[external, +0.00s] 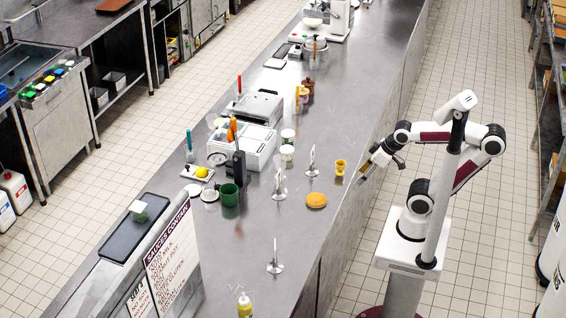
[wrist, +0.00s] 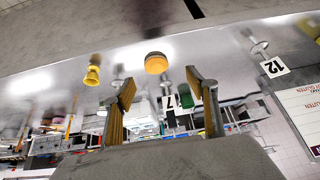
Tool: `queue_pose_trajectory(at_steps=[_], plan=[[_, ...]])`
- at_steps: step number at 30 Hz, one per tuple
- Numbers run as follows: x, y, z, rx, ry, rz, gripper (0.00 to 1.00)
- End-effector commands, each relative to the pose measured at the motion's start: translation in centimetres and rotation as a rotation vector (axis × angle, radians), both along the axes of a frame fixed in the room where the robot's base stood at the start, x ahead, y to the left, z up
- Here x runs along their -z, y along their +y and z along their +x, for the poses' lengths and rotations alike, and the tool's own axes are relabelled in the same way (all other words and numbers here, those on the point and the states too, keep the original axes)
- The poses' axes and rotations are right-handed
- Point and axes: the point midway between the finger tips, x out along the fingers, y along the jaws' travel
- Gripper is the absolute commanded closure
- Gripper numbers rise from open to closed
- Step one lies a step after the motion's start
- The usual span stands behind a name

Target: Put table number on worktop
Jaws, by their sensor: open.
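My gripper (external: 364,177) hangs over the right edge of the steel worktop (external: 255,285), fingers open and empty. In the wrist view the gripper (wrist: 160,88) has its two fingers spread wide, with nothing between the tips. Several small table number stands are on the worktop: one (external: 280,185) near the middle, one (external: 312,161) further back and one (external: 274,256) nearer the front.
A round orange item (external: 316,200) and a yellow cup-shaped item (external: 340,167) stand near the worktop's right edge, close to my gripper. A green mug (external: 229,194), a white machine (external: 240,145) and a sauces sign (external: 172,258) are further left. The front middle is fairly clear.

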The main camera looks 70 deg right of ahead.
Motion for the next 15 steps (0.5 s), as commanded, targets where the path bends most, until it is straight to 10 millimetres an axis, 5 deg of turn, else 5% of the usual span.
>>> queue_pose_trajectory(at_steps=[6,15], plan=[[-0.1,-1.7,-2.5,0.034,0.039,-0.03,0.42],[-0.1,-1.8,-2.8,0.037,0.045,-0.033,0.42]])
